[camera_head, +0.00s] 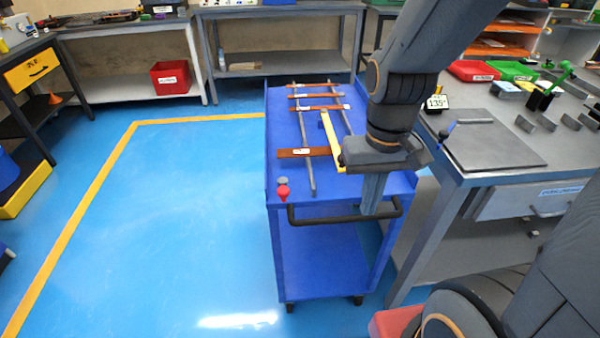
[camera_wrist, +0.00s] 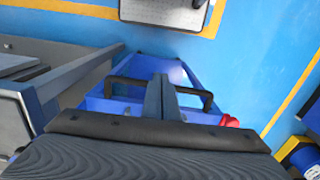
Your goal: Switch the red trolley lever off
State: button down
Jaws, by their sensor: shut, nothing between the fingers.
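The red trolley lever (camera_head: 283,192) is a small red knob at the front left corner of the blue trolley (camera_head: 318,265), just left of its black push handle (camera_head: 335,218). In the wrist view the red lever (camera_wrist: 230,121) shows partly at the right, beyond the dark gripper body. My gripper (camera_head: 370,208) points down at the right part of the trolley's front edge, close to the handle. It is shut and empty, and apart from the lever, which is to its left. In the wrist view the closed fingers (camera_wrist: 161,82) overlap the handle; I cannot tell whether they touch it.
Copper bars (camera_head: 310,152) and a yellow bar (camera_head: 332,140) lie on rails on the trolley top. A grey workbench (camera_head: 500,145) stands close at the right. Blue floor (camera_head: 180,220) left of the trolley is clear, with a yellow line around it.

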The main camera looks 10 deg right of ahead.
jog(key=w+a+r+m+g+y+p, duration=0.1)
jog(key=w+r+m+y+p, duration=0.5)
jog(key=m, duration=1)
jog(key=w+r+y, duration=0.2)
jog(key=w, duration=0.1)
jog(key=shift+w+a+m, duration=0.25)
jog(key=shift+a+m, duration=0.05)
jog(key=p, duration=0.2)
send_near(283, 187)
notch_tip(283, 187, down, 5)
jog(key=s, duration=0.1)
jog(key=shift+a+f+p, duration=0.15)
jog(key=shift+a, duration=0.4)
jog(key=shift+a+f+p, duration=0.15)
jog(key=shift+a, duration=0.4)
